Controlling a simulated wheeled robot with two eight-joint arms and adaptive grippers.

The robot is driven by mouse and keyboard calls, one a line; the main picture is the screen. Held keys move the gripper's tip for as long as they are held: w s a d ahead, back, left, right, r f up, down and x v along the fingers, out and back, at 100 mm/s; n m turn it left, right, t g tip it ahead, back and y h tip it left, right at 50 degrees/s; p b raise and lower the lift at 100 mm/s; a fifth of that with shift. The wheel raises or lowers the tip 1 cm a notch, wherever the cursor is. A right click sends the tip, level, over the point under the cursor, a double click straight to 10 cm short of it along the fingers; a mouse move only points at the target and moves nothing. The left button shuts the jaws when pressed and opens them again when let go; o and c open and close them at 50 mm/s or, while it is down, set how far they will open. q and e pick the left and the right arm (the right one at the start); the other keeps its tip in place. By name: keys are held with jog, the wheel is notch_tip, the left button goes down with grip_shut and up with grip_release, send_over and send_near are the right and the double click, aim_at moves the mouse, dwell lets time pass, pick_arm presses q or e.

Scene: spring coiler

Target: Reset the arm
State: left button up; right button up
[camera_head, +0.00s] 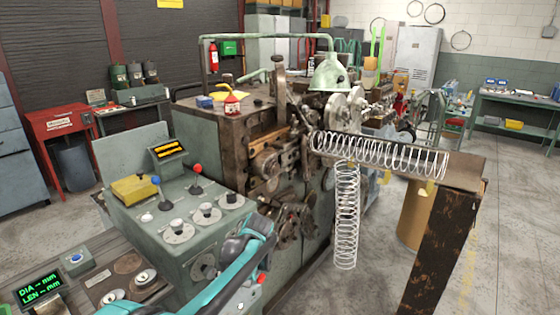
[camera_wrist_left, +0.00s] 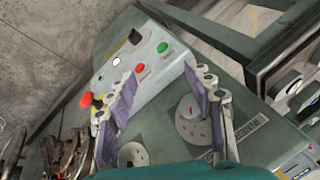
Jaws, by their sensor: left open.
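My left arm (camera_head: 245,250) is teal and reaches in from the lower left over the front of the green control console (camera_head: 140,205). Its fingers are hard to make out in the head view. In the left wrist view my left gripper (camera_wrist_left: 160,78) is open with nothing between its fingers. Beyond the fingers is a grey button box (camera_wrist_left: 125,65) with a red button (camera_wrist_left: 140,68), a green button (camera_wrist_left: 162,47) and a red knob (camera_wrist_left: 86,99). Round dials (camera_wrist_left: 190,115) lie below, partly hidden by the fingers. My right gripper is not in view.
The coiling machine (camera_head: 225,140) stands behind the console. Levers with blue (camera_head: 155,180) and red (camera_head: 197,168) knobs rise from the console. A display (camera_head: 38,290) is lower left.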

pick_arm(q)
jog(key=s+a+r+m+t+h, duration=0.1)
jog(key=s+r+m+t, duration=0.15)
jog(key=s, duration=0.45)
jog(key=s+a+r+m+t+h, duration=0.1)
jog(key=s+a+r+h, duration=0.1)
jog(key=s+r, duration=0.3)
jog(key=s+f+m+t+h, duration=0.1)
jog(key=s+f+t, duration=0.2)
jog(key=s, duration=0.8)
jog(key=shift+s+d+f+m+h, duration=0.2)
jog(key=shift+s+f+m+h, duration=0.1)
jog(key=shift+f+m, duration=0.05)
